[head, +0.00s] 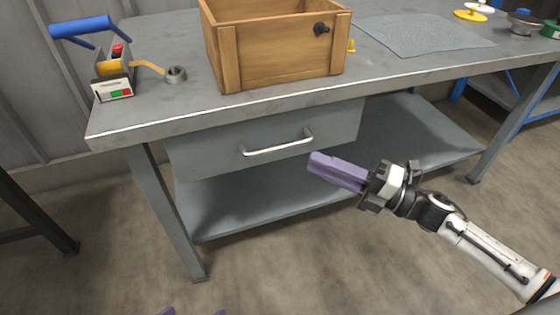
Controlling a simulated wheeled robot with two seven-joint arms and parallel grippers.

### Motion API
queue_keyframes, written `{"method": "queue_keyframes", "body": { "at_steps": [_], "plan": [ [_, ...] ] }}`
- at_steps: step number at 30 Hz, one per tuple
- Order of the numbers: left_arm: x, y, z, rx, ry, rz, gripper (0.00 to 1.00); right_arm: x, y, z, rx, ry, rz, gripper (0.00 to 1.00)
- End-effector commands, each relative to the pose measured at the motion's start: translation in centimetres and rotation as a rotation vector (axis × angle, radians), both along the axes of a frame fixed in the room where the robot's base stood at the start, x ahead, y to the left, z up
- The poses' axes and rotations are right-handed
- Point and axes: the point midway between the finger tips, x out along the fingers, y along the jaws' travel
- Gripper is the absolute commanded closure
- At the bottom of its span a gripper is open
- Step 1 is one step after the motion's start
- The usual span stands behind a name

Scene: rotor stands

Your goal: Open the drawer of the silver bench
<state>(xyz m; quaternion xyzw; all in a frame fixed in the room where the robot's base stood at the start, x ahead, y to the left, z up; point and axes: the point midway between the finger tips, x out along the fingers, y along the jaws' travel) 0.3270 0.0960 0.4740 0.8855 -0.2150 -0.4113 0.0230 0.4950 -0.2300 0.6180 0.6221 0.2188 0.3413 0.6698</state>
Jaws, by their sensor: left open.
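The silver bench (200,117) is a grey metal workbench. Its drawer (210,150) hangs under the top at the front left, and its front looks flush and closed. A silver bar handle (278,145) runs across the drawer front. My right gripper (312,163), with purple fingers, is in front of the bench, to the right of and a little below the handle. Its fingers look shut together with nothing visible between them, and it appears apart from the handle. My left gripper (194,312) shows only as two separate purple fingertips at the bottom edge; the rest is out of frame.
A wooden crate (285,55) stands on the bench above the drawer. A grey mat (425,35) lies on the right. A lower shelf (415,135) sits under the bench. Floor in front is clear.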

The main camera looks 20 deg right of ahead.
Motion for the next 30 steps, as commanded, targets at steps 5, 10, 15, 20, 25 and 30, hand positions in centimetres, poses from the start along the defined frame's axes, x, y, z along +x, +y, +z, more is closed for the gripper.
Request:
{"method": "queue_keyframes", "body": {
  "at_steps": [5, 10, 15, 20, 25, 30],
  "plan": [
    [0.1, -0.3, 0.2, -0.016, -0.011, -0.001, 0.22, 1.5, 1.7, 0.5, -0.002, -0.009, 0.006, 0.81],
    [0.3, -0.6, 0.6, -0.037, -0.026, -0.001, 0.22, 3.7, 4.1, 0.9, 0.001, -0.008, 0.005, 0.81],
    [0.3, -0.8, 0.9, -0.054, -0.038, -0.001, 0.22, 5.6, 6.1, 1.2, 0.002, -0.005, 0.003, 0.81],
    [0.4, -1.0, 1.2, -0.064, -0.045, 0.000, 0.22, 6.5, 7.1, 1.4, 0.000, -0.004, 0.002, 0.81],
    [0.4, -1.0, 1.3, -0.067, -0.047, 0.000, 0.22, 6.7, 7.4, 1.4, 0.000, -0.002, 0.002, 0.81],
    [0.4, -1.0, 1.3, -0.067, -0.047, 0.000, 0.22, 6.7, 7.4, 1.4, 0.000, -0.002, 0.002, 0.83]
  ]
}}
